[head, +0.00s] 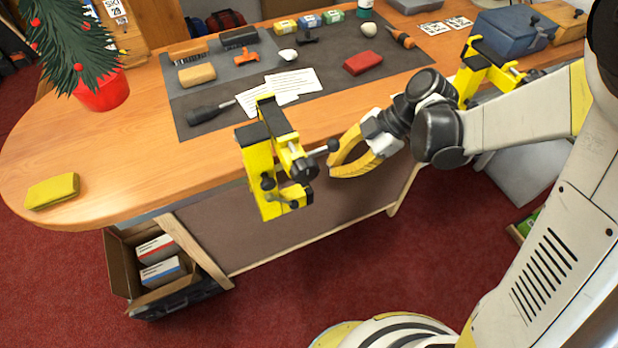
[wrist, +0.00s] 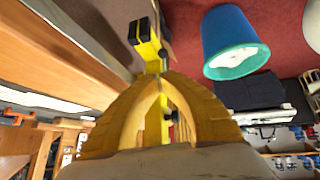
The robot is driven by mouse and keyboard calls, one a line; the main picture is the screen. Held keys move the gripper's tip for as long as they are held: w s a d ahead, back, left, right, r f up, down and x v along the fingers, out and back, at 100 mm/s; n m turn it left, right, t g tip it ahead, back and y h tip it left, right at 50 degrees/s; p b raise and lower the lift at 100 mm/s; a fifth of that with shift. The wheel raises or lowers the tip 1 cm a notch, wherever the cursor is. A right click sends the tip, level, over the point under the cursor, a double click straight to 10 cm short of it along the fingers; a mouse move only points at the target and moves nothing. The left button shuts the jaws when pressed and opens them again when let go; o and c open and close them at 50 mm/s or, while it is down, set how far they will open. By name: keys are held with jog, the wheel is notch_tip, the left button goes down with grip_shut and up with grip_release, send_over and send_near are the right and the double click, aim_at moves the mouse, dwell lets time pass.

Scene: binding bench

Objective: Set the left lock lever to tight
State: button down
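A yellow clamp (head: 262,178) with black pads is fixed at the bench's front edge, left of my gripper; yellow and black clamp parts (wrist: 148,45) also show beyond my fingertips in the wrist view. Its lock lever (head: 322,150), a short rod with a dark ball knob, sticks out to the right toward my gripper. My gripper (head: 332,170) has its curved yellow fingers drawn together at the tips, with nothing seen between them. The tips are just right of and below the knob; I cannot tell whether they touch it. The fingers also show in the wrist view (wrist: 157,82).
A second yellow clamp (head: 478,70) stands at the right, behind my arm. The wooden bench (head: 130,170) holds a dark mat (head: 335,95) with tools, paper sheets (head: 292,82) and a red block (head: 362,63).

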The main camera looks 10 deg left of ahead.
jog(key=b, duration=0.6)
send_near(294, 200)
jog(key=shift+n, duration=0.4)
jog(key=x, duration=0.8)
